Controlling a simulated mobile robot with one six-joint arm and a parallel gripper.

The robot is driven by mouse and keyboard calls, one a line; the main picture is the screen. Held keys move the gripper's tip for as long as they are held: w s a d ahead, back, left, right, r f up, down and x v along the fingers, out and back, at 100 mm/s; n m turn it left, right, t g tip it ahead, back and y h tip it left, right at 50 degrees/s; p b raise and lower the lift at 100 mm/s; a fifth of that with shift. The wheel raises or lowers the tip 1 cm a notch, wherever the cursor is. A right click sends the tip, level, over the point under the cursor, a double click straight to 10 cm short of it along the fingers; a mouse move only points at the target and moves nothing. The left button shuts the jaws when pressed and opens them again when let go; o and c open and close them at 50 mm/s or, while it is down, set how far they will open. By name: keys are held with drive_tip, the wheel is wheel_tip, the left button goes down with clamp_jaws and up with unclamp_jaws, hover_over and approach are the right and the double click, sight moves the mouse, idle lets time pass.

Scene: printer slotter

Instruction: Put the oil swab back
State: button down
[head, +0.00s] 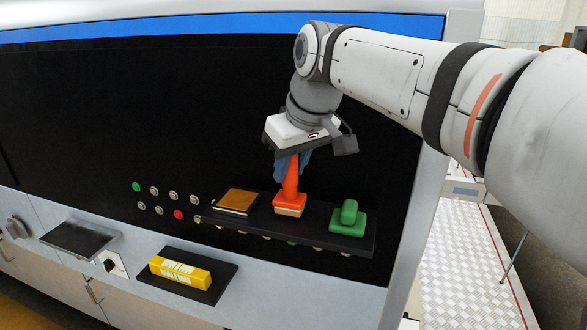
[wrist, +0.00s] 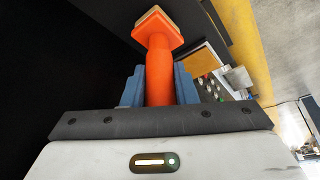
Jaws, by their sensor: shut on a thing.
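The orange tool that I take to be the oil swab has an upright handle and a square base with a pale pad. It shows in the head view (head: 290,192) and in the wrist view (wrist: 159,70). My gripper (head: 292,163), also in the wrist view (wrist: 159,88), is shut on the handle with its blue fingers on either side. The swab is upright at the middle of the black shelf (head: 330,233). I cannot tell whether its pad touches the shelf.
A brown-topped block (head: 237,201) is left of the swab on the shelf, and a green handled tool (head: 348,218) is to its right. A yellow box (head: 181,271) lies on a lower black tray (head: 216,290). Panel buttons (head: 178,214) sit behind the shelf.

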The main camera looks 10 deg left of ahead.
drive_tip(key=shift+f, duration=0.4)
drive_tip(key=shift+f, duration=0.15)
drive_tip(key=c, duration=1.1)
unclamp_jaws()
drive_tip(key=shift+c, duration=0.2)
drive_tip(key=v, duration=1.2)
drive_tip(key=d+f+m, duration=0.1)
drive_tip(key=d+f, duration=0.2)
drive_tip(key=d+f+m, duration=0.1)
drive_tip(key=d+f, duration=0.2)
drive_tip(key=d, duration=0.1)
drive_tip(key=shift+f+m+t+h, duration=0.25)
drive_tip(key=shift+m+t+h, duration=0.05)
drive_tip(key=shift+m+h, duration=0.1)
drive_tip(key=s+d+f+m+h, duration=0.1)
drive_tip(key=s+d+f+m, duration=0.2)
drive_tip(key=s+d+f, duration=0.2)
drive_tip(key=s+d+f+m+h, duration=0.1)
drive_tip(key=s+d+f+m, duration=0.3)
drive_tip(key=d+f, duration=0.7)
wheel_tip(320, 180, down, 8)
drive_tip(key=shift+s+d+r+h, duration=0.2)
drive_tip(key=shift+s+d+h, duration=0.15)
drive_tip(key=shift+s, duration=0.8)
